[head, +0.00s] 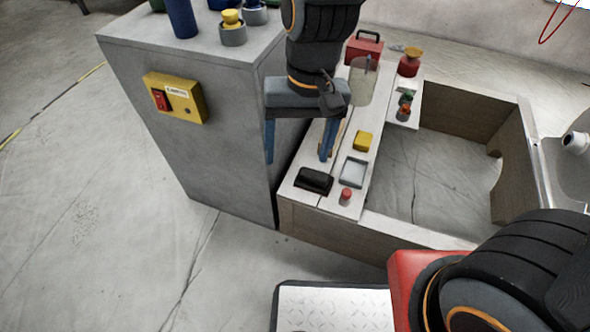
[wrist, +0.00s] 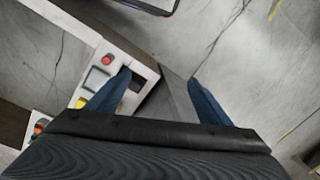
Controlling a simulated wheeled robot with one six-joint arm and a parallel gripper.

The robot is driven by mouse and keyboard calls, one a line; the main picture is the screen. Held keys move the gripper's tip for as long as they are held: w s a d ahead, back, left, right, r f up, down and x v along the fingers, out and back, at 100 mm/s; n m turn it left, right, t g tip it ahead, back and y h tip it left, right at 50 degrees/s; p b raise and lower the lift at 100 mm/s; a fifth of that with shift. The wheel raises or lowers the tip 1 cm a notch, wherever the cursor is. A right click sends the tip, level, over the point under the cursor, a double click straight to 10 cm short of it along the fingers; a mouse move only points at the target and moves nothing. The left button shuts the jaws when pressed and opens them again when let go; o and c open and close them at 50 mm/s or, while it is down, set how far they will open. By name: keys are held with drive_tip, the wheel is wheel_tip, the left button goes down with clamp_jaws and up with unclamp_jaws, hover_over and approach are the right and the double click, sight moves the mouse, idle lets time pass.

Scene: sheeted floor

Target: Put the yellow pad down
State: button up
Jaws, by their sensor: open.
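The yellow pad (head: 362,141) is a small yellow block lying on the white top of a low bench (head: 334,203). It sits behind a small pale tray and to the right of my gripper in the head view. In the wrist view the yellow pad (wrist: 81,103) shows at the left, partly beside the left finger. My gripper (head: 297,158) has two blue fingers spread wide apart, with nothing held between them. It hangs by the edge between the grey cabinet and the bench. In the wrist view my gripper (wrist: 160,77) is open over the grey cabinet's edge.
The grey cabinet (head: 225,140) stands left, bearing a yellow switch box (head: 175,98) and cups on top. On the bench are a black block (head: 314,180), the pale tray (head: 354,171), a red-topped peg (head: 346,196), a clear cylinder (head: 362,82) and a red case (head: 363,49).

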drive_tip(key=s+r+n, duration=0.1)
drive_tip(key=s+n, duration=0.4)
drive_tip(key=s, duration=0.1)
drive_tip(key=shift+s+t, duration=0.3)
drive_tip(key=shift+s, duration=0.05)
drive_tip(key=shift+a+r, duration=0.1)
drive_tip(key=shift+a, duration=0.05)
idle(0.8)
drive_tip(key=d+r+m+p, duration=0.3)
drive_tip(key=d+r+p, duration=0.7)
drive_tip(key=r+p, duration=0.3)
drive_tip(key=d+r+m+h+p, duration=0.1)
drive_tip(key=d+r+m+p, duration=0.3)
drive_tip(key=d+r+p, duration=0.6)
wheel_tip(320, 180, up, 4)
drive_tip(key=p, duration=0.5)
drive_tip(key=shift+d+r, duration=0.2)
drive_tip(key=shift+d, duration=0.1)
drive_tip(key=shift+o, duration=0.6)
drive_tip(key=shift+d+r, duration=0.1)
drive_tip(key=shift+d, duration=0.1)
drive_tip(key=shift+c, duration=0.6)
